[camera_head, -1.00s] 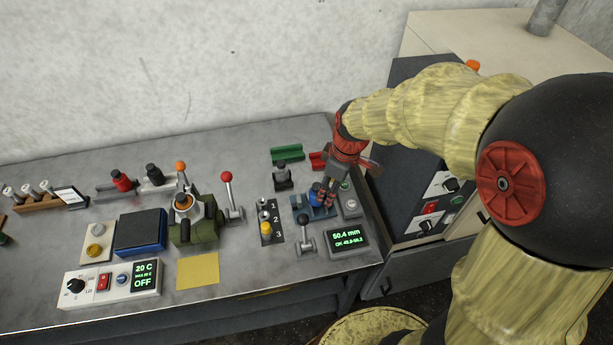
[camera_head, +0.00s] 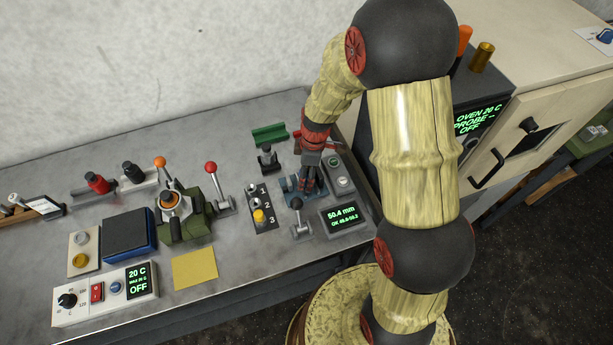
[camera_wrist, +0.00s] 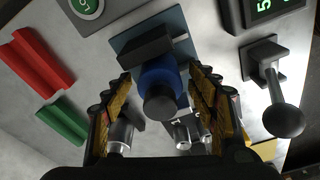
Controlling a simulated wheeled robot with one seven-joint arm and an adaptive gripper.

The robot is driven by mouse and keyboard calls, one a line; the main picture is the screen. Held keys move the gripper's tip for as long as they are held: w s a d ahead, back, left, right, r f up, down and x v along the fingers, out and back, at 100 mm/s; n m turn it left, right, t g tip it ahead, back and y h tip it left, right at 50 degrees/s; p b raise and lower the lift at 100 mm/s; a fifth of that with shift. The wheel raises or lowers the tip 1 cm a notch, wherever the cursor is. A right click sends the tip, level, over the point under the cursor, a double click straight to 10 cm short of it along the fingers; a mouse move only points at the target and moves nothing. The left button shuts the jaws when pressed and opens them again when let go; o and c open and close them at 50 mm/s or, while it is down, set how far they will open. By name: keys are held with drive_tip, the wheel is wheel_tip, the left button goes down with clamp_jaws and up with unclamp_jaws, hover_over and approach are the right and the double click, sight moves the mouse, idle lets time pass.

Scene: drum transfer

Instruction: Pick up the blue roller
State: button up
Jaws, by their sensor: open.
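The blue roller (camera_wrist: 158,80) shows in the wrist view as a blue cylinder with a dark round end. It sits on a blue-grey plate (camera_wrist: 176,22) beside a dark block. My gripper (camera_wrist: 163,108) is open, with one finger on each side of the roller; I cannot tell whether either finger touches it. In the head view my gripper (camera_head: 309,186) is above the blue-grey fixture (camera_head: 290,189) and hides most of the roller.
A black-knobbed lever (camera_wrist: 284,119) stands close right of my gripper in the wrist view. Red (camera_wrist: 38,62) and green (camera_wrist: 64,122) blocks lie to the left. A lit display (camera_head: 342,215) and a numbered switch panel (camera_head: 265,225) flank the fixture.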

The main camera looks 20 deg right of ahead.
drive_tip(key=shift+a+f, duration=0.1)
drive_tip(key=shift+f, duration=0.5)
drive_tip(key=shift+c, duration=0.4)
clamp_jaws()
drive_tip(key=shift+r, duration=0.1)
